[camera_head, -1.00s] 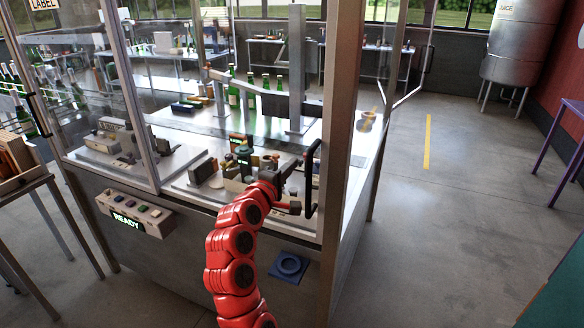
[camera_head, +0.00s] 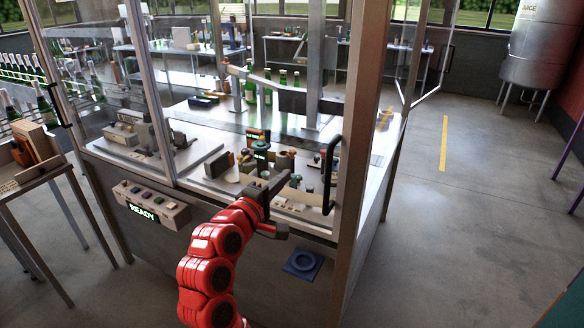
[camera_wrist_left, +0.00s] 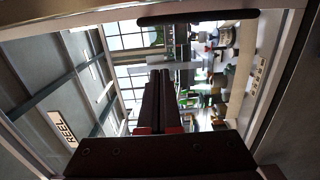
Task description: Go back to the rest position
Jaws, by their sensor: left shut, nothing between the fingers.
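My left gripper (camera_head: 284,179) is at the front of the capsuling machine's glass enclosure, at the end of my red arm. In the left wrist view its dark fingers (camera_wrist_left: 160,85) lie together with nothing between them. The black door handle (camera_head: 329,176) is to the right of the gripper, apart from it. A dark bar that looks like this handle (camera_wrist_left: 197,17) crosses the top of the left wrist view. My right gripper is in neither view.
The control box (camera_head: 150,207) reads READY on the enclosure's front left. A side table (camera_head: 60,172) with a wooden crate stands at left. Open floor (camera_head: 450,220) lies to the right.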

